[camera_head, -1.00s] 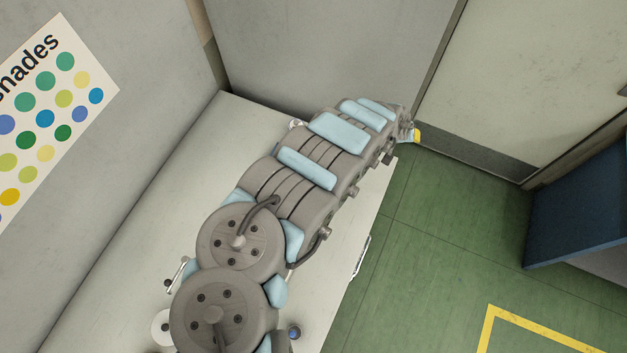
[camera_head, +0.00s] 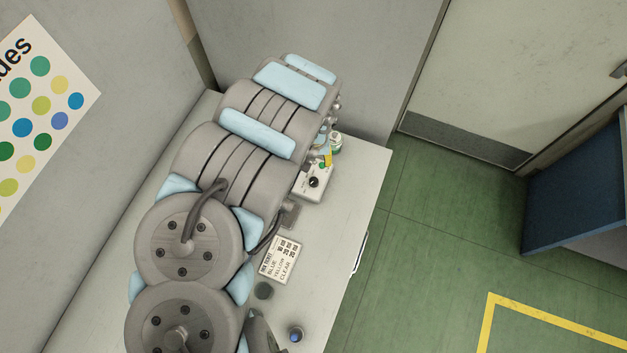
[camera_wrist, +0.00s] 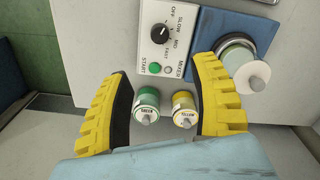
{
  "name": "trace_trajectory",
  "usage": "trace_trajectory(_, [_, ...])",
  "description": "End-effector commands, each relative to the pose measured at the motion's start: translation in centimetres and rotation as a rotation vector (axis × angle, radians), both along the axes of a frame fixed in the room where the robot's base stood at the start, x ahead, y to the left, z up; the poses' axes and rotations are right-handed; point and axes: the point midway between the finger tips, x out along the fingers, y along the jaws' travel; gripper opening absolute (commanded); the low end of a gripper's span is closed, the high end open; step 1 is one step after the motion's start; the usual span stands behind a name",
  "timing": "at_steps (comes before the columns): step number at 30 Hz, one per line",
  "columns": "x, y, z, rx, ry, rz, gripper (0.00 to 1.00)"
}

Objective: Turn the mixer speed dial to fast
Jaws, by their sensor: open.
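The mixer speed dial (camera_wrist: 158,33) is a round black knob on a white control box (camera_wrist: 150,15) at the top of the wrist view. OFF, SLOW, MID and FAST are printed around it; I cannot tell clearly where its pointer stands. A green START button (camera_wrist: 155,68) and a grey button (camera_wrist: 167,70) sit below it. The dial also shows in the head view (camera_head: 313,182). My gripper (camera_wrist: 162,72) is open and empty, its yellow fingers apart from the dial. In the head view my arm mostly hides the gripper.
A blue mixer stand (camera_wrist: 208,32) holding a pale cup (camera_wrist: 240,58) is right of the dial. A green-banded bottle (camera_wrist: 147,105) and a yellow-banded bottle (camera_wrist: 184,108) stand between the fingers. A printed card (camera_head: 281,259) lies on the bench (camera_head: 345,190).

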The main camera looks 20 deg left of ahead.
Motion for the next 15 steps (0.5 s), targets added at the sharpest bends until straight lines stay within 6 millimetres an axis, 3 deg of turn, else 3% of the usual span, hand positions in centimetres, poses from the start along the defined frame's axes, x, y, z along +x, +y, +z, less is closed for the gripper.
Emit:
trace_trajectory(6, [-0.1, -0.1, -3.2, -0.002, 0.002, 0.000, 0.62])
trace_trajectory(15, [0.0, -0.1, -6.3, -0.002, -0.001, 0.000, 0.62])
